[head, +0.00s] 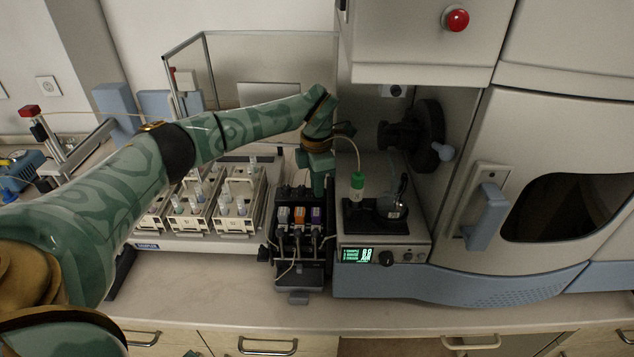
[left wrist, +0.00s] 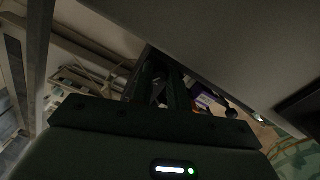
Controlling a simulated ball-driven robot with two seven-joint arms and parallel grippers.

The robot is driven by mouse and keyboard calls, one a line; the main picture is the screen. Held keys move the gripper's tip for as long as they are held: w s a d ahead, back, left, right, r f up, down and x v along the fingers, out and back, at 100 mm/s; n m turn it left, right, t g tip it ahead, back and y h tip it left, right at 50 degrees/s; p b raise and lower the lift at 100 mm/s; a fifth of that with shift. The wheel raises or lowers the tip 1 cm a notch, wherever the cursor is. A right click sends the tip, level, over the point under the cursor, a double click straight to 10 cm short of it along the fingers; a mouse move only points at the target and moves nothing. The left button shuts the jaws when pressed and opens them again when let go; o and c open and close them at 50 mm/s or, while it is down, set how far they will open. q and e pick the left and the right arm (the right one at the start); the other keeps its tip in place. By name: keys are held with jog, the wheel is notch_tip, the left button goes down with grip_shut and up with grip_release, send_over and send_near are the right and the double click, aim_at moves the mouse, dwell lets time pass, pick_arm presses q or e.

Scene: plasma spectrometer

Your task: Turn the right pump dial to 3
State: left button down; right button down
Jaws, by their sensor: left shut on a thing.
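The black pump (head: 298,240) stands on the bench at the middle of the head view, with grey, orange and purple cassettes across its front. My left gripper (head: 318,188) reaches down to the top right rear of the pump. Its fingers are shut on a small part there, at the place of the right pump dial. The fingers hide the dial, so its number cannot be read. In the left wrist view the dark fingers (left wrist: 168,88) are close together, with the purple and orange cassettes (left wrist: 206,102) just beyond them. My right gripper is not in view.
Right of the pump stands the instrument with a green display (head: 357,255), a black knob (head: 386,258) and a green-capped tube (head: 357,182). Sample racks (head: 236,218) stand to the left. The bench front (head: 200,290) is clear.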

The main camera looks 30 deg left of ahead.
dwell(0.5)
pick_arm(q)
jog(key=c, duration=1.6)
grip_release()
notch_tip(320, 180, up, 7)
jog(key=shift+r+p, duration=0.2)
jog(key=shift+p, duration=0.2)
jog(key=shift+o, duration=0.2)
